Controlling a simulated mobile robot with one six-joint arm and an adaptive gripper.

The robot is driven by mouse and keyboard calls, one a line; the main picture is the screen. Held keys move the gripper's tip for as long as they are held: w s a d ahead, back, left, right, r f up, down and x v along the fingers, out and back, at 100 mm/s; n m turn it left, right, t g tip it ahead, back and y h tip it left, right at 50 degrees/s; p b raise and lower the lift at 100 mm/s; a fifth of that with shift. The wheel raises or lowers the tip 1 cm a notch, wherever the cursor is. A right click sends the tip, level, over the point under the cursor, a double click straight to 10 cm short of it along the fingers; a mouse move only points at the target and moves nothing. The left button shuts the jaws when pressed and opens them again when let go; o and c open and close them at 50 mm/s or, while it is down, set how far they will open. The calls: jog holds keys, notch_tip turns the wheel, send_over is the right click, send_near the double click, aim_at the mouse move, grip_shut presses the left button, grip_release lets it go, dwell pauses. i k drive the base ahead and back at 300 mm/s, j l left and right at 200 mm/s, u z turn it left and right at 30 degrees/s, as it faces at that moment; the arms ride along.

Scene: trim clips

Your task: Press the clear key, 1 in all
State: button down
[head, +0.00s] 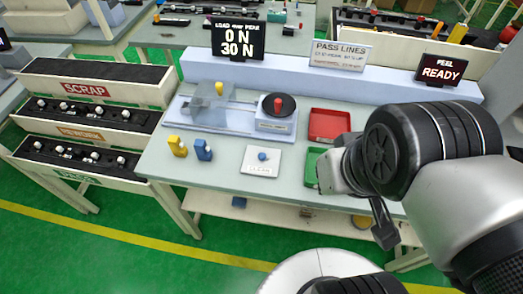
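A white plate (259,168) lies flat on the front middle of the bench, with a round blue button (262,156) on it. The small print on the plate is too small to read, so I cannot tell for sure that this is the clear key. Nothing touches the button. My gripper (384,226) hangs at the bench's front right, right of the plate and apart from it. One dark finger shows; the rest is hidden by my arm, so its opening is unclear.
A red tray (329,125) and a partly hidden green tray (311,166) lie between plate and arm. A test rig (277,123) with a red knob stands behind. Yellow (177,146) and blue (203,150) blocks stand left. Displays read "0 N 30 N" (237,40) and "READY" (441,72).

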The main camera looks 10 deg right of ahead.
aim_at(262, 156)
jog(key=j+z, duration=0.3)
jog(key=j, duration=0.65)
jog(key=j+z, duration=0.3)
jog(key=j, duration=0.65)
